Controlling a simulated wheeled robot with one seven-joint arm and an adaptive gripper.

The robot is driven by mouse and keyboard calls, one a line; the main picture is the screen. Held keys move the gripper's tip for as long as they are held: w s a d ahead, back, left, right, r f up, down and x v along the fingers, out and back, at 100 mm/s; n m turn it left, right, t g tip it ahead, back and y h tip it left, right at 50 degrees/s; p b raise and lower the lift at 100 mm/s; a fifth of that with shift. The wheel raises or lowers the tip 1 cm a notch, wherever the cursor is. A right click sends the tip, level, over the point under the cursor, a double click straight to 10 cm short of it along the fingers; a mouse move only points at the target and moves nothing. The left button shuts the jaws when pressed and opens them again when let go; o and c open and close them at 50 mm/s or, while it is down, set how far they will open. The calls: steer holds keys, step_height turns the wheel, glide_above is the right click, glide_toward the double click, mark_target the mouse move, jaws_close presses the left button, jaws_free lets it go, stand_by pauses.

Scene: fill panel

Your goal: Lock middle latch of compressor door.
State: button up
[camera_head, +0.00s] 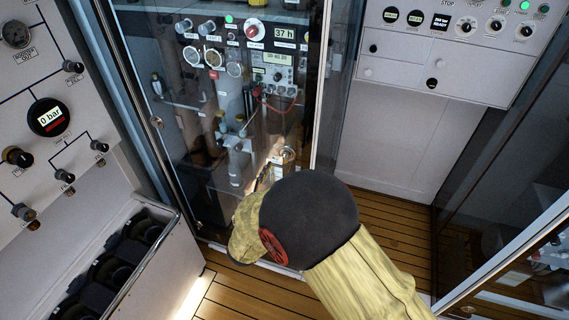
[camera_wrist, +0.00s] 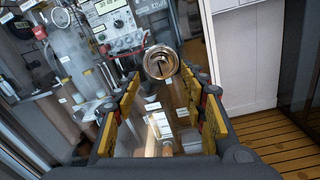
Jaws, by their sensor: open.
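The compressor door (camera_head: 323,85) is a glass panel with a pale frame along its right edge, and it looks closed. A round metal latch (camera_wrist: 161,62) with a dark slot or lever across its face sits on the glass in the wrist view. In the head view, a shiny round fitting, likely the same latch (camera_head: 286,153), shows just above my arm. My gripper (camera_wrist: 160,84) is open, with its yellow-padded fingers on either side of the line to the latch. Nothing is held. I cannot tell whether the fingertips touch the latch. My wrist hides the fingers in the head view.
Gauges and pipes stand behind the glass. A gauge panel (camera_head: 50,115) is at the left, above a dark bin (camera_head: 125,250). A white control panel (camera_head: 455,40) is at the upper right. Wooden floor (camera_head: 390,220) is free to the right. Another glass panel stands at far right.

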mark_target(283, 160)
steer(key=shift+b+x, duration=0.5)
steer(key=shift+x, duration=2.05)
steer(key=c, duration=0.3)
steer(key=c, duration=0.7)
jaws_close()
